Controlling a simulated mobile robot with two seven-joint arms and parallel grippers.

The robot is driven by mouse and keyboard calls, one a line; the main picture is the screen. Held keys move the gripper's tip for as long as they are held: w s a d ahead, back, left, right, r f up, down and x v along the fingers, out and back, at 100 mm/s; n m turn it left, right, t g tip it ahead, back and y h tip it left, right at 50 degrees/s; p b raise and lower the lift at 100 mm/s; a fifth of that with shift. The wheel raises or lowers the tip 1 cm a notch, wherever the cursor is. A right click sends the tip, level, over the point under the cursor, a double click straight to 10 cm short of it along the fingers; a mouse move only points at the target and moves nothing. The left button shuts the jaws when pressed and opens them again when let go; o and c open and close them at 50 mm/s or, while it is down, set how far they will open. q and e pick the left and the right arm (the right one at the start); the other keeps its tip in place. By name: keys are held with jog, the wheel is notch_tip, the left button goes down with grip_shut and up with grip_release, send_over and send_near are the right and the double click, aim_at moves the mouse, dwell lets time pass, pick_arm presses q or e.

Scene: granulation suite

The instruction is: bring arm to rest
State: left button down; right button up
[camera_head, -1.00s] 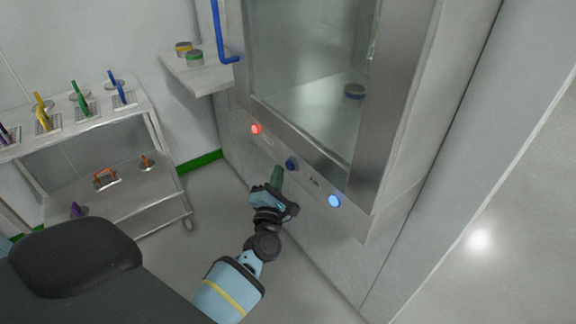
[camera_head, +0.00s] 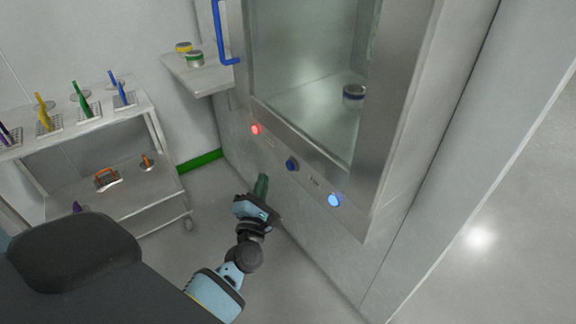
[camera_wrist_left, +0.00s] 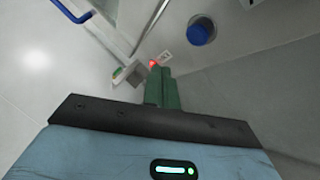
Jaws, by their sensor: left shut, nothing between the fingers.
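My left gripper (camera_head: 261,187) is in front of the lower wall of the steel cabinet, below its row of lights and button. Its green fingers are together with nothing between them. They also show closed in the left wrist view (camera_wrist_left: 161,88). The gripper is apart from the blue button (camera_head: 292,164), which lies up and to its right. That button also shows in the left wrist view (camera_wrist_left: 201,31). My right gripper is not in view.
The cabinet has a window with a blue handle (camera_head: 218,35), a red light (camera_head: 256,129), a blue light (camera_head: 334,200) and a blue-banded jar (camera_head: 353,95) inside. A small shelf (camera_head: 203,80) holds two jars. A trolley (camera_head: 130,203) with brushes stands left. Open floor lies right.

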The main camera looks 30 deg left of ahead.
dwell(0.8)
pick_arm(q)
jog(key=s+d+f+m+g+h+p, duration=0.2)
jog(key=s+d+f+m+g+h, duration=0.1)
jog(key=s+m, duration=0.7)
jog(key=s+d+f+m+g+h+p, duration=0.2)
jog(key=s+d+f+m, duration=0.3)
jog(key=s+m, duration=0.5)
jog(key=s+d+f+m+g+h+p, duration=0.3)
jog(key=s+m, duration=0.7)
jog(key=s, duration=0.6)
jog(key=d+f+g+h, duration=0.1)
jog(key=d+f+g, duration=0.1)
jog(key=d, duration=0.1)
jog(key=shift+d+m+h, duration=0.2)
jog(key=shift+m+h, duration=0.2)
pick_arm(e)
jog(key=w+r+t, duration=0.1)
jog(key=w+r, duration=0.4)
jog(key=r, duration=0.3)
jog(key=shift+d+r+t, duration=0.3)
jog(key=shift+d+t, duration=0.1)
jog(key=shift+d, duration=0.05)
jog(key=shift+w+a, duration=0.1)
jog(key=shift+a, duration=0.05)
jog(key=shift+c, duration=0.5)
